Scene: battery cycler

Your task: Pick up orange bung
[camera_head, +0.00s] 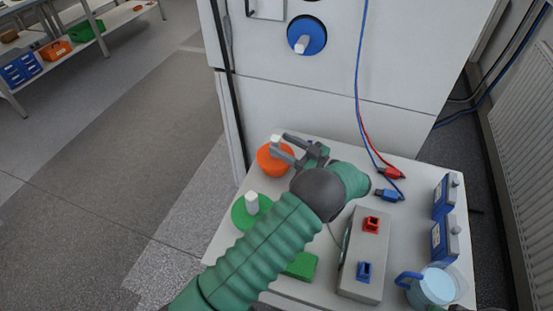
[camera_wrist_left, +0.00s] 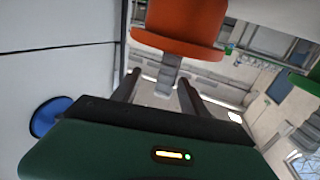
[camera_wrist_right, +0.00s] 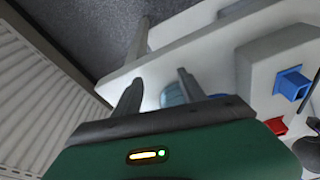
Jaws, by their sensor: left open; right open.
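The orange bung (camera_head: 268,160) stands on the light table at its back left, its pale handle pointing up. My left gripper (camera_head: 284,147) is open right at the bung's handle. In the left wrist view the orange bung (camera_wrist_left: 180,25) appears upside down, and its grey handle lies between the spread fingers of my left gripper (camera_wrist_left: 160,88). I cannot tell whether a finger touches it. My right gripper (camera_wrist_right: 155,88) is open and empty in the right wrist view, with the table edge beyond it; the head view does not clearly show it.
A green bung (camera_head: 243,212) stands nearer, beside my left arm. A grey box with red and blue sockets (camera_head: 361,260), a blue-handled jug (camera_head: 438,287), blue batteries (camera_head: 441,240) and red and blue cable clips (camera_head: 388,195) crowd the right. A white cabinet (camera_head: 300,110) rises behind.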

